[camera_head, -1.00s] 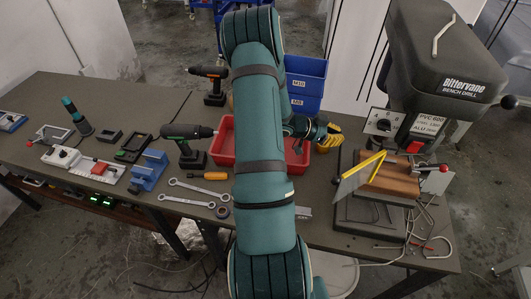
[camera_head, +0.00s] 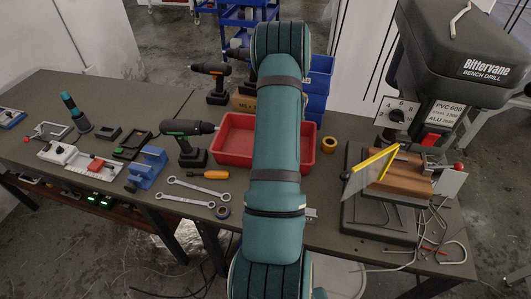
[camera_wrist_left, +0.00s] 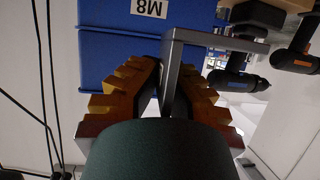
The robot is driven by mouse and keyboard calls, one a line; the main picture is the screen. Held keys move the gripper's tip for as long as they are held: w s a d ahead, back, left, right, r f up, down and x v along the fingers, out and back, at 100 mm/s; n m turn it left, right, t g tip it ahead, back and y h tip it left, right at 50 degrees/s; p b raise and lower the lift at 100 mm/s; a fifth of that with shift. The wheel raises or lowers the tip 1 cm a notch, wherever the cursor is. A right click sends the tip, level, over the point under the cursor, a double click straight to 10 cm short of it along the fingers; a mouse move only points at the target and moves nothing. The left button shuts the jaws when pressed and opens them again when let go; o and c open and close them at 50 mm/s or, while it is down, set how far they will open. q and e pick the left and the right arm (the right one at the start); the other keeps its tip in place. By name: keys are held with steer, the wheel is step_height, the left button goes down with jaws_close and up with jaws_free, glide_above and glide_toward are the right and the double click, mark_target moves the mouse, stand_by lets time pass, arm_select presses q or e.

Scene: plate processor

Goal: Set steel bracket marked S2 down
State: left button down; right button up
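My left gripper (camera_wrist_left: 160,95) shows in the left wrist view, its stepped orange-brown fingers closed on a grey steel bracket (camera_wrist_left: 215,40). The bracket is L-shaped: one leg runs between the fingers and the other reaches right beyond them. No S2 mark is readable on it. In the head view my arm runs up the middle and hides the gripper and bracket. My right gripper is in neither current view.
Behind the arm are a red tray (camera_head: 233,150) and blue bins (camera_head: 318,85); the M8 bin (camera_wrist_left: 115,60) shows upside down in the wrist view. A bench drill (camera_head: 455,65) stands right, cordless drills (camera_head: 190,140) and wrenches (camera_head: 190,196) left. A tape roll (camera_head: 329,145) lies right of the tray.

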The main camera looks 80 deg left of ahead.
arm_select(q)
steer(key=s+n+g, duration=0.1)
steer(key=s+a+f+n+g+y+b, duration=0.1)
steer(key=s+g, duration=0.1)
steer(key=s+a+n+g, duration=0.1)
steer(key=shift+s+a+f+n+b, duration=0.2)
steer(key=shift+a+f+n+b, duration=0.1)
steer(key=shift+n, duration=0.1)
steer(key=s+f+n+g+b, duration=0.1)
steer(key=f+n+g, duration=0.1)
steer(key=f, duration=0.2)
steer(key=s+f+n+g+b, duration=0.2)
steer(key=f, duration=0.2)
steer(key=s+f+n+g+b, duration=0.1)
steer(key=s+f+g, duration=0.1)
steer(key=f, duration=0.3)
steer(key=shift+d+f+n+g+h, duration=0.1)
steer(key=shift+d+n+g+h, duration=0.3)
steer(key=shift+g, duration=0.1)
steer(key=shift+b, duration=0.3)
steer(key=shift+f+b, duration=0.35)
steer(key=shift+f, duration=0.15)
steer(key=shift+f, duration=0.1)
